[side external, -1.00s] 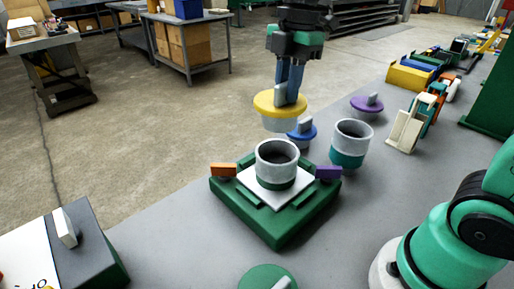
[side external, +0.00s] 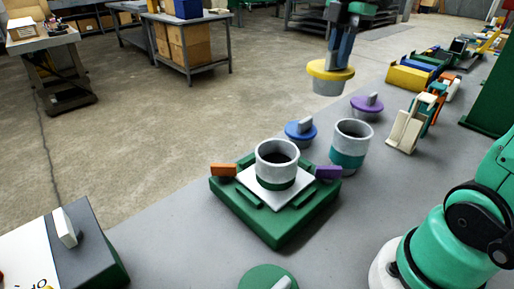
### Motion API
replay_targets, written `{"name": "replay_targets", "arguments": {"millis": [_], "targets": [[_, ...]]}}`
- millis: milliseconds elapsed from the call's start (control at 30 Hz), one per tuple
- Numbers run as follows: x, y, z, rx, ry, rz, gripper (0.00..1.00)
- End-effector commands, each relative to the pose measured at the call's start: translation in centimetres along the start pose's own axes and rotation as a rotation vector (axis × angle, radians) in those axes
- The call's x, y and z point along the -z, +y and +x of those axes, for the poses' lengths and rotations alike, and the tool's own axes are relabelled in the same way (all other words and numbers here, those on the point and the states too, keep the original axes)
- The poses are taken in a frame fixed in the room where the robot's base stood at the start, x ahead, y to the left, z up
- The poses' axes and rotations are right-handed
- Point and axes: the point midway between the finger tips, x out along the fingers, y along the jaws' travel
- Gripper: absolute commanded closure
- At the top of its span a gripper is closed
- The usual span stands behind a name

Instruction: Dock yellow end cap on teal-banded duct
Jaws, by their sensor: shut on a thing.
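My gripper (side external: 339,58) is shut on the yellow end cap (side external: 323,80) and holds it in the air, well above the table. The cap has a yellow top disc and a grey plug below, and it hangs about level. The teal-banded duct (side external: 351,158) is an upright grey cylinder with an open top and a wide teal band. It stands on the grey table, lower in the picture than the cap and apart from it.
A second open duct (side external: 277,155) with a dark green band stands on a green fixture (side external: 276,224) with orange and purple tabs. A blue cap (side external: 300,132) and a purple cap (side external: 367,108) lie near the teal-banded duct. A cream-and-orange clamp (side external: 407,131) stands to the right.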

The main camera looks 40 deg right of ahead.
Motion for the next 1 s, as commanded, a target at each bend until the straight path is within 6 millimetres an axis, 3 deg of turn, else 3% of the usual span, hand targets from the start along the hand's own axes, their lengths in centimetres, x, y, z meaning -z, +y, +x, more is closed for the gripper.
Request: {"name": "replay_targets", "arguments": {"millis": [33, 100, 300, 1000], "targets": [[-2.0, -0.5, 1.1, -0.005, 0.000, 0.043, 1.00], [-4.0, -1.3, 2.3, -0.010, 0.000, 0.084, 1.00], [-7.1, -3.0, 4.5, -0.017, 0.001, 0.149, 1.00], [-8.1, -3.2, 10.2, -0.019, 0.001, 0.154, 1.00]]}}
